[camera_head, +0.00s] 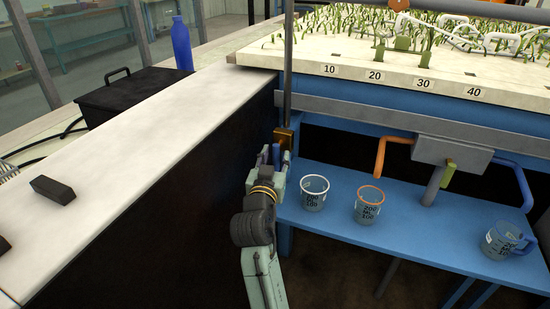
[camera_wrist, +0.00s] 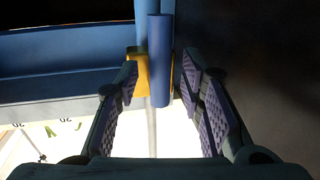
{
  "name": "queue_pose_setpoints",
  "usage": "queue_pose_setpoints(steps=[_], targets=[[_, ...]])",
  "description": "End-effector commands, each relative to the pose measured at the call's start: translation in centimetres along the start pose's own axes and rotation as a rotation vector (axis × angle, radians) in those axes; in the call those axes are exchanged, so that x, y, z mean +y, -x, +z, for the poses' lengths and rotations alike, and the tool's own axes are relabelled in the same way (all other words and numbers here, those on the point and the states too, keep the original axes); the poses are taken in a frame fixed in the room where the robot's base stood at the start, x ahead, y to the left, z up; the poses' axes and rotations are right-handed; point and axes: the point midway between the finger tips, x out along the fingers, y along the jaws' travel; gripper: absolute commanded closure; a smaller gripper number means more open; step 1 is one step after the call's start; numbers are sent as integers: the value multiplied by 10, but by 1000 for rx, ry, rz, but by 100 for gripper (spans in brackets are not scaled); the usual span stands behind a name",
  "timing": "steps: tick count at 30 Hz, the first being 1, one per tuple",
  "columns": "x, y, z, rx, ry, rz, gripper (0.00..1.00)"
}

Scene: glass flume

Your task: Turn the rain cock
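The rain cock is a brass body (camera_head: 284,136) low on a thin upright pipe (camera_head: 288,60), with a blue lever (camera_head: 276,154). In the wrist view the lever (camera_wrist: 159,62) is a blue cylinder in front of the yellow brass body (camera_wrist: 139,76). My gripper (camera_head: 271,166) is at the cock, in the gap beside the black-sided bench. Its ridged fingers stand open in the wrist view (camera_wrist: 158,82). The lever lies between the fingertips, with a visible gap on both sides. In the head view my gripper partly hides the lever.
The white-topped bench (camera_head: 150,125) with a dark wall (camera_wrist: 250,60) stands close on one side. A planted flume bed (camera_head: 350,70) is above. A white-rimmed cup (camera_head: 313,196), an orange-rimmed cup (camera_head: 369,208) and a blue-handled jug (camera_head: 500,241) stand on the blue shelf (camera_head: 420,240).

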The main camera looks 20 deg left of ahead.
Motion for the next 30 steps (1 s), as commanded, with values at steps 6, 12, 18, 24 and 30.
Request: queue_pose_setpoints(steps=[6, 12, 18, 24, 30], targets=[[0, 0, 0, 0, 0, 0, 80], [0, 0, 0, 0, 0, 0, 94], [0, 0, 0, 0, 0, 0, 100], [0, 0, 0, 0, 0, 0, 100], [0, 0, 0, 0, 0, 0, 100]])
